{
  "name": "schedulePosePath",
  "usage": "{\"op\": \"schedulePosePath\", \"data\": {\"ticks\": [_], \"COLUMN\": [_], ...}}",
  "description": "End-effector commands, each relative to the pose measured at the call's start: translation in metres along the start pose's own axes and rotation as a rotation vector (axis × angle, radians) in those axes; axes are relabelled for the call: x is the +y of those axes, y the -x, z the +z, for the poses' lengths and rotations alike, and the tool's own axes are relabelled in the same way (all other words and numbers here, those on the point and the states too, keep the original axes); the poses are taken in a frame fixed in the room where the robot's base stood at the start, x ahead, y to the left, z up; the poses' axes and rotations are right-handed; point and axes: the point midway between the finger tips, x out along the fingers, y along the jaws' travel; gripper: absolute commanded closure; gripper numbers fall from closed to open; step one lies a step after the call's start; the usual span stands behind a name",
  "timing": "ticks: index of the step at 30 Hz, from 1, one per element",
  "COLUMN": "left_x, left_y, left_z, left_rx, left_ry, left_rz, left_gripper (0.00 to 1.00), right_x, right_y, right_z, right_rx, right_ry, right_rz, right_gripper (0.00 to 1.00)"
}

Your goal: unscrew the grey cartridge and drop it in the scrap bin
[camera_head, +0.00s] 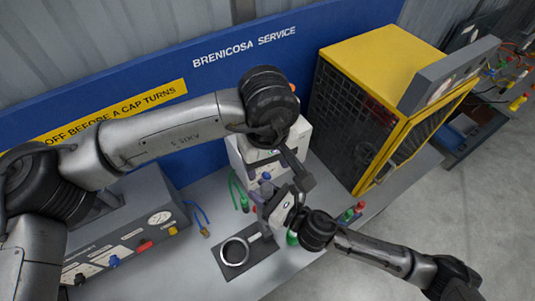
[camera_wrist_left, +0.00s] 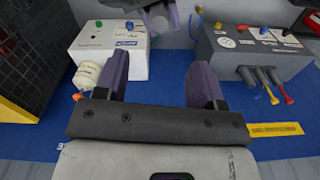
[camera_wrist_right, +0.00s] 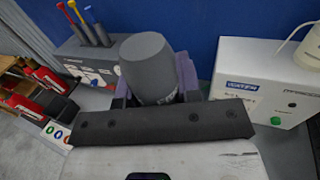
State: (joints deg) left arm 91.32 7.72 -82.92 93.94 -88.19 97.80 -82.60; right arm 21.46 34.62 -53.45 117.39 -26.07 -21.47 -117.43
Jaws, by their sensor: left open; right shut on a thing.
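The grey cartridge (camera_wrist_right: 147,68) is a tapered dark grey cylinder, large in the right wrist view. My right gripper (camera_wrist_right: 154,82) is shut on it, with purple-grey fingers at both sides. In the head view my right gripper (camera_head: 272,202) is low over the bench, and the cartridge is hard to make out there. My left gripper (camera_head: 285,165) is just above it, near the white box. In the left wrist view my left gripper (camera_wrist_left: 160,80) is open and empty, with the right gripper (camera_wrist_left: 160,16) beyond its fingers. I cannot pick out a scrap bin with certainty.
A white box (camera_wrist_right: 275,82) stands against the blue back panel (camera_head: 190,70). A grey console (camera_head: 125,225) with a gauge and coloured knobs is at the left. A round white-rimmed thing (camera_head: 234,252) is on a dark pad. A yellow-framed cage (camera_head: 385,60) stands at the right.

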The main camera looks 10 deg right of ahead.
Motion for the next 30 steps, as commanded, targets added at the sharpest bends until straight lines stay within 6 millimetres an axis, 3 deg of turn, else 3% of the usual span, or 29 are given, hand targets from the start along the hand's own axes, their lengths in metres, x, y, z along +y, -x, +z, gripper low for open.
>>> {"op": "schedulePosePath", "data": {"ticks": [9,15,21,30], "left_x": [0.0,0.0,0.0,0.0], "left_y": [-0.054,-0.08,-0.094,-0.099], "left_z": [0.001,0.001,0.001,0.0], "left_rx": [-0.004,-0.003,-0.003,-0.001], "left_ry": [0.0,0.001,0.001,0.001], "left_rz": [0.0,0.001,0.002,0.002], "left_gripper": [0.37,0.37,0.37,0.37], "right_x": [0.0,0.0,0.0,0.0], "right_y": [0.0,0.0,0.0,0.0], "right_z": [0.003,0.003,0.003,0.003], "right_rx": [-0.005,-0.005,-0.005,-0.006], "right_ry": [0.001,0.001,0.001,0.001], "right_rz": [0.001,0.001,0.001,0.001], "right_gripper": [1.0,1.0,1.0,1.0]}}
